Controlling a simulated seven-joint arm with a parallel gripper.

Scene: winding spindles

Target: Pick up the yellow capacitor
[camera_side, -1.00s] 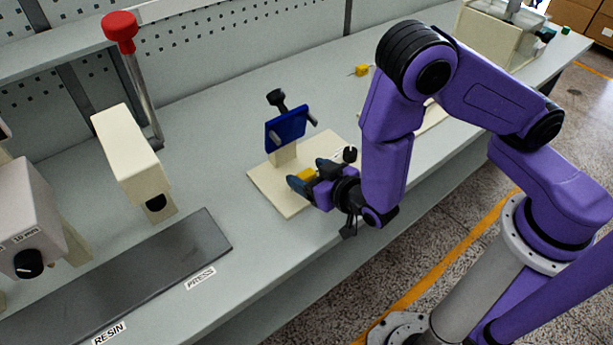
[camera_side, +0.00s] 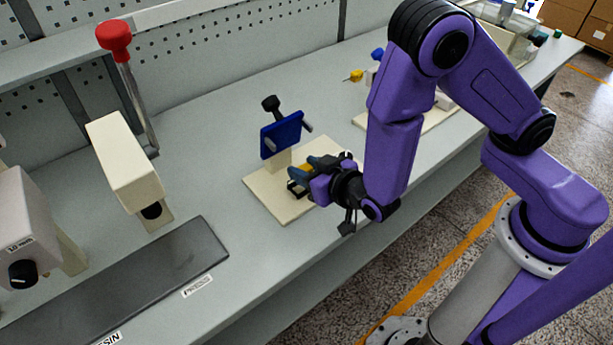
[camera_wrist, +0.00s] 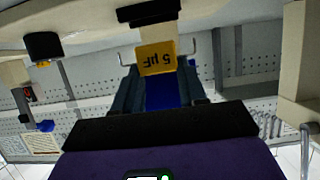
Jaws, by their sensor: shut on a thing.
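The yellow capacitor (camera_wrist: 157,58), printed "5 µF" upside down in the wrist view, sits between the fingers of my gripper (camera_wrist: 158,72). Thin bent wire leads stick out on both sides of it. In the side view, a bit of the yellow capacitor (camera_side: 307,167) shows between the fingertips of my gripper (camera_side: 306,173). My gripper is shut on it, over the cream base of a fixture in front of its upright blue plate (camera_side: 282,135). The fingers hide part of the capacitor, and I cannot tell whether it touches the base.
The fixture's cream base (camera_side: 265,188) lies on the grey bench, with a black knob (camera_side: 271,103) behind the blue plate. A small yellow part (camera_side: 354,76) lies farther back. A cream press (camera_side: 125,165) and a dark strip (camera_side: 150,275) stand left. The bench between is clear.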

